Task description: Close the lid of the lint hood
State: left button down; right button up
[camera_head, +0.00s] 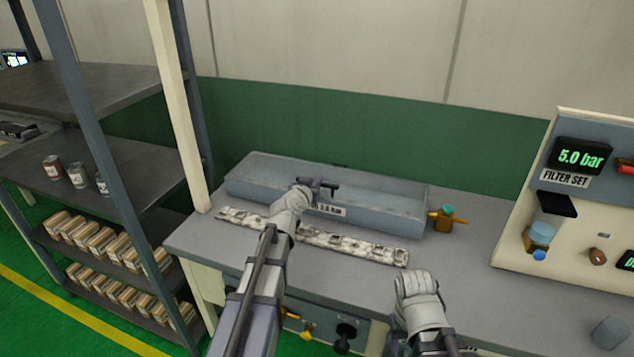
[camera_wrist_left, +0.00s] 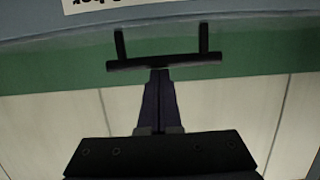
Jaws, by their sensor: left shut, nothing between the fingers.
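The lint hood (camera_head: 385,215) is a long blue-grey box on the bench, with a white label on its front. How far its lid stands open I cannot tell. A dark bar with two short posts, likely the lid's handle, is in front of the hood; it shows in the left wrist view (camera_wrist_left: 190,60). My left gripper (camera_head: 314,185) is shut and empty at this bar; whether it touches I cannot tell. It also shows in the left wrist view (camera_wrist_left: 160,75). My right wrist is at the bench front, its fingers hidden.
A mottled grey strip (camera_head: 345,243) lies along the bench before the hood. A brass valve (camera_head: 446,218) with a green cap stands at its right end. A gauge panel (camera_head: 530,235) is at right, shelving (camera_head: 95,90) at left. The bench's middle right is clear.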

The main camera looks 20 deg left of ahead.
pick_arm(q)
jog(key=shift+s+d+f+b, duration=0.25)
jog(key=shift+s+f+b, duration=0.45)
jog(key=shift+f, duration=0.25)
jog(key=shift+s+f, duration=0.1)
notch_tip(320, 180, up, 6)
jog(key=p, duration=0.5)
jog(key=shift+t+y, duration=0.3)
jog(key=s+f+b, duration=0.3)
jog(key=s, duration=0.2)
jog(key=s+f+b, duration=0.2)
jog(key=s, duration=0.1)
jog(key=shift+a+f+b, duration=0.3)
jog(key=shift+a, duration=0.1)
